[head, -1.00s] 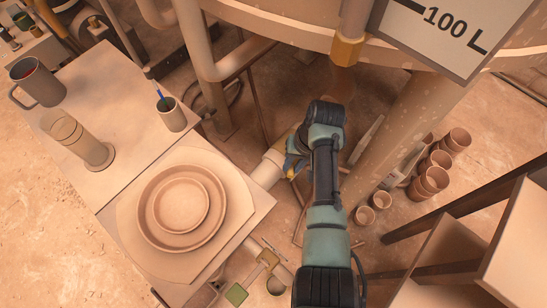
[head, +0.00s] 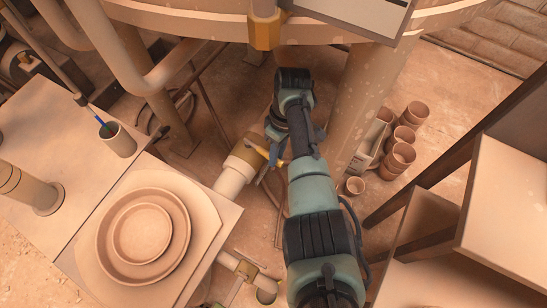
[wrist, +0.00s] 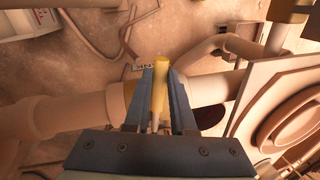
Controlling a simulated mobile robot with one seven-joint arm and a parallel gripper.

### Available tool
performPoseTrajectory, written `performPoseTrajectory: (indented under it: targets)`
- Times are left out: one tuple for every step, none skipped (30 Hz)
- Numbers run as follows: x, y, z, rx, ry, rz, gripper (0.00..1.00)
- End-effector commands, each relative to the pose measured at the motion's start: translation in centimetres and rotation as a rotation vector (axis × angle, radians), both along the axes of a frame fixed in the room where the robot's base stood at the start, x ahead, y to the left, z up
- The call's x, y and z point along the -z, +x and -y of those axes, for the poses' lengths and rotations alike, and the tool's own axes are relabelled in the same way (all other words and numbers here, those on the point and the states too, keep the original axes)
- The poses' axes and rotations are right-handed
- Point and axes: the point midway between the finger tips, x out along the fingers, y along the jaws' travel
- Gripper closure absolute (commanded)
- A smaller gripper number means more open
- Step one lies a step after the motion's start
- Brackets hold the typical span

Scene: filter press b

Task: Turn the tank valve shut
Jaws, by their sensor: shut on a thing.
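The tank valve sits on a pale pipe (head: 232,178) below the tank, at the centre of the head view. Its yellow lever handle (wrist: 160,72) stands between my two blue fingers in the wrist view. My gripper (wrist: 160,80) is shut on this handle, with one finger on each side. In the head view my gripper (head: 270,155) is beside the pipe's thicker collar (head: 243,158), and my arm hides part of the valve. I cannot tell the lever's exact angle to the pipe.
A table with stacked round clay dishes (head: 143,232) and a cup (head: 118,140) is at left. Several clay pots (head: 401,155) stand on the floor right of a tank leg (head: 352,115). A shelf (head: 515,205) is at lower right. The tank rim (head: 340,30) is overhead.

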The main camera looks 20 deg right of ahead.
Motion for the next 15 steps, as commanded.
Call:
performPoseTrajectory:
  targets:
    - [0.18,0.1,0.11,-0.012,-0.001,0.001,1.0]
    - [0.15,0.14,0.15,-0.018,-0.001,0.002,1.0]
    - [0.13,0.19,0.2,-0.024,-0.001,0.002,1.0]
    - [0.1,0.22,0.22,-0.028,-0.001,0.002,1.0]
    - [0.09,0.24,0.23,-0.031,-0.001,0.002,1.0]
    - [0.07,0.26,0.24,-0.035,-0.001,0.002,1.0]
    - [0.06,0.27,0.25,-0.037,-0.001,0.002,1.0]
    - [0.05,0.28,0.26,-0.038,-0.001,0.002,1.0]
    - [0.04,0.28,0.26,-0.039,-0.001,0.003,1.0]
    - [0.04,0.29,0.26,-0.039,-0.001,0.003,1.0]
    - [0.04,0.29,0.26,-0.04,0.0,0.003,1.0]
    - [0.03,0.28,0.25,-0.039,-0.001,0.003,1.0]
    - [0.03,0.28,0.25,-0.039,-0.001,0.003,1.0]
    - [0.03,0.29,0.25,-0.039,-0.001,0.003,1.0]
    - [0.03,0.29,0.25,-0.039,-0.001,0.003,1.0]
